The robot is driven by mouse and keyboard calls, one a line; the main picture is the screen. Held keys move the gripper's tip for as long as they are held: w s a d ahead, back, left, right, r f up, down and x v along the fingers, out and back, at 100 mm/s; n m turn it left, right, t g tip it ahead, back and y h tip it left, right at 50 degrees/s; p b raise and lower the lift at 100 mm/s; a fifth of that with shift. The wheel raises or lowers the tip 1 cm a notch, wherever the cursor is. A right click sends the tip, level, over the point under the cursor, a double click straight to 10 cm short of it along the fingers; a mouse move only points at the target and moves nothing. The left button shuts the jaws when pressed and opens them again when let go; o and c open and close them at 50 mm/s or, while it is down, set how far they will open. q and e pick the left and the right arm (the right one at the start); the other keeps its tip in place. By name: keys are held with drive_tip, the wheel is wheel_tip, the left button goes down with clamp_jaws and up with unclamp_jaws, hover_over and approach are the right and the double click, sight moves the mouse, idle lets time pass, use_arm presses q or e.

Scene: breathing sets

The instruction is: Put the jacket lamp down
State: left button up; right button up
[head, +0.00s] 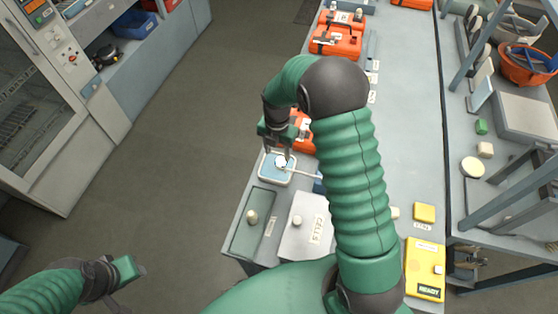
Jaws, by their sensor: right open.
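A small white round item, which looks like the jacket lamp (281,161), is over a white-rimmed tray with a blue pad (270,176) near the table's left edge. I cannot tell whether it rests on the pad. A thin pale strip runs from it to the right. My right gripper (279,149) is just above the lamp, pointing down and open, with its fingertips close to it. My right arm hides part of the table behind. My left gripper (130,272) is low at the left, over the floor, away from the table; its jaws are unclear.
A green tray (244,236) and a white box marked CELLS (296,243) are nearer me. An orange case (303,131) is right beside my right gripper, with more orange cases (336,42) farther back. A yellow READY case (425,262) is at right.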

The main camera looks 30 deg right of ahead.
wheel_tip(320, 180, up, 6)
drive_tip(key=a, duration=0.3)
use_arm(q)
drive_tip(key=shift+s+a+f, duration=0.1)
drive_tip(key=shift+a+f, duration=0.3)
drive_tip(key=shift+a, duration=0.15)
use_arm(e)
drive_tip(key=s+a+m+t, duration=0.1)
drive_tip(key=s+a+m, duration=0.1)
drive_tip(key=s+m, duration=0.3)
drive_tip(key=s+a+m, duration=0.3)
drive_tip(key=s+m, duration=0.2)
drive_tip(key=m, duration=0.6)
drive_tip(key=s+a+r+m+t, duration=0.1)
drive_tip(key=s+a+m, duration=0.2)
drive_tip(key=s+m, duration=0.2)
drive_tip(key=m, duration=0.3)
drive_tip(key=shift+s+a+t, duration=0.15)
drive_tip(key=shift+s+t, duration=0.05)
drive_tip(key=shift+t, duration=0.1)
use_arm(q)
drive_tip(key=shift+a, duration=0.3)
use_arm(e)
drive_tip(key=shift+w+a+r, duration=0.1)
drive_tip(key=shift+a, duration=0.2)
